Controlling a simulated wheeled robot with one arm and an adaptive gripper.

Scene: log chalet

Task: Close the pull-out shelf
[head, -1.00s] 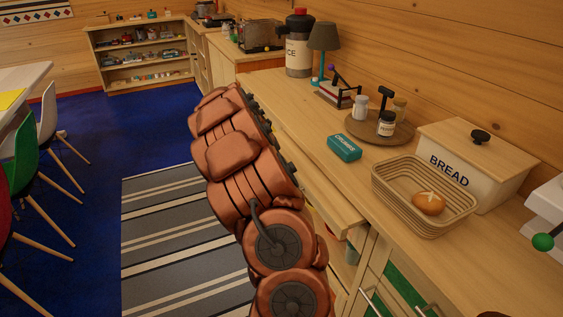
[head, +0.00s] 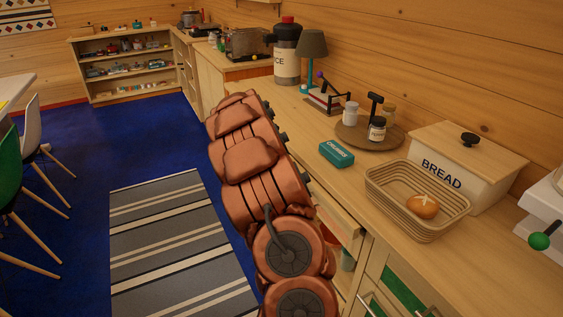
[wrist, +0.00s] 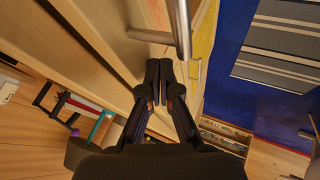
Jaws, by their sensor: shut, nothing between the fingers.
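The pull-out shelf seems to be the light wooden board (head: 340,217) just under the countertop in the head view; it sticks out past the cabinet front. My copper-coloured arm hides its far part. In the wrist view, my gripper (wrist: 160,72) is shut and empty, its dark fingertips together close to pale wooden cabinet fronts. I cannot tell whether they touch the wood. A silver bar handle (wrist: 182,30) stands out just beyond the fingertips. My gripper is hidden behind my arm in the head view.
The countertop (head: 335,190) carries a bread box (head: 455,175), a basket (head: 400,215) with a roll, a teal box (head: 337,154), a round tray (head: 352,137) and a lamp (head: 311,60). Chairs (head: 30,130) stand at the left. The striped rug (head: 175,240) is clear.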

